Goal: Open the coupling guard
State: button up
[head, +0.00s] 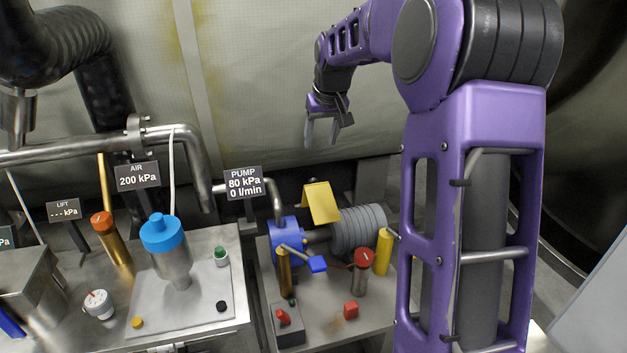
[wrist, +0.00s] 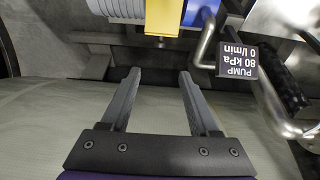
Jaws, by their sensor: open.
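The coupling guard looks to be the yellow bent plate (head: 321,202) between the blue pump (head: 286,238) and the grey ribbed motor (head: 358,228). A grey shaft part shows just below the plate. My gripper (head: 322,130) is open and empty, pointing down, above and behind the guard near the back wall. In the wrist view, my gripper's two fingers (wrist: 159,75) are spread apart with nothing between them. The guard (wrist: 163,17) shows at the top edge there, beyond the fingertips and partly cut off. The gripper does not touch it.
A PUMP sign (head: 243,183) and bent pipe stand left of the guard. Space around my gripper is clear.

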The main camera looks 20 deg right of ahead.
aim_at(314, 179)
jog(key=b+x, duration=0.2)
jog(key=x, duration=1.4)
jog(key=shift+f, duration=0.35)
jog(key=shift+c, duration=0.2)
grip_shut()
dwell(0.4)
